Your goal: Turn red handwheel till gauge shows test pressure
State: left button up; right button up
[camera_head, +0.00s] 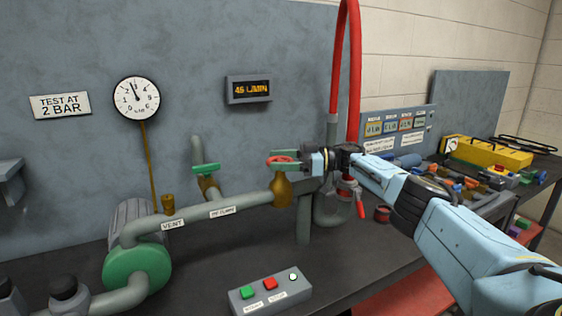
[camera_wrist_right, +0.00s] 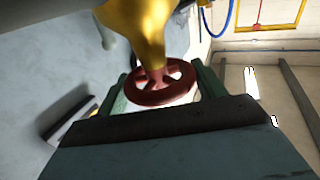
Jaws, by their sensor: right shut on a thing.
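The red handwheel (camera_head: 281,160) sits on top of a brass valve (camera_head: 283,187) on the grey pipe. My right gripper (camera_head: 305,160) reaches it from the right and is shut on its rim. In the right wrist view the red handwheel (camera_wrist_right: 162,84) lies between the green fingers of my right gripper (camera_wrist_right: 160,90). The round pressure gauge (camera_head: 136,98) hangs on the wall panel, its needle pointing up and slightly left; its numbers are too small to read. My left gripper is not in view.
A green handwheel (camera_head: 206,169) stands just left on the pipe. A display (camera_head: 248,89) on the panel shows a flow reading that looks like 46 L/min. A button box (camera_head: 270,292) stands in front. A red hose (camera_head: 354,80) rises behind my right gripper.

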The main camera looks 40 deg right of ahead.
jog(key=o, duration=1)
jog(key=shift+a, duration=0.15)
jog(key=shift+c, duration=0.2)
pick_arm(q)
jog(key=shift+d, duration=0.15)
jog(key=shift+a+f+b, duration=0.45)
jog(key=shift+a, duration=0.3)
pick_arm(e)
jog(key=v, duration=0.7)
jog(key=shift+s+d, duration=0.15)
jog(key=shift+d, duration=0.1)
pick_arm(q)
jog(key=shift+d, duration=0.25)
